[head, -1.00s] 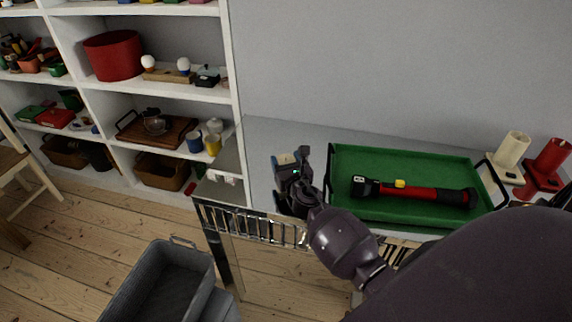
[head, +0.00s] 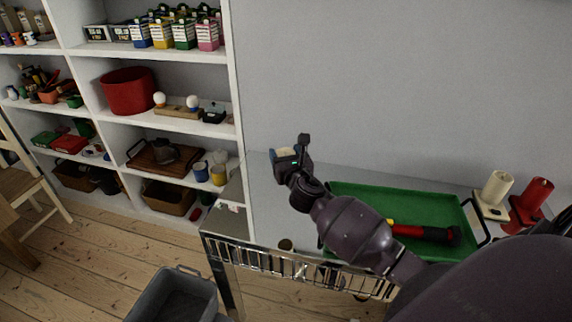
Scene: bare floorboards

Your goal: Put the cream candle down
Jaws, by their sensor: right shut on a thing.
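My right gripper (head: 292,156) is above the left part of the grey worktop (head: 262,185), left of the green tray. It is shut on a small cream-topped thing (head: 283,152), mostly hidden by the fingers; I cannot tell whether this is a candle. A cream candle (head: 497,189) stands upright on a cream holder at the right end of the worktop, well apart from my right gripper. A red candle (head: 537,194) stands next to it. My left gripper is not in view.
The green tray (head: 440,199) holds a red and black flashlight (head: 424,232), partly hidden by my right arm. A metal rail (head: 262,260) runs along the front. Filled shelves (head: 231,90) stand at the left. A grey bin (head: 172,297) is on the floor.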

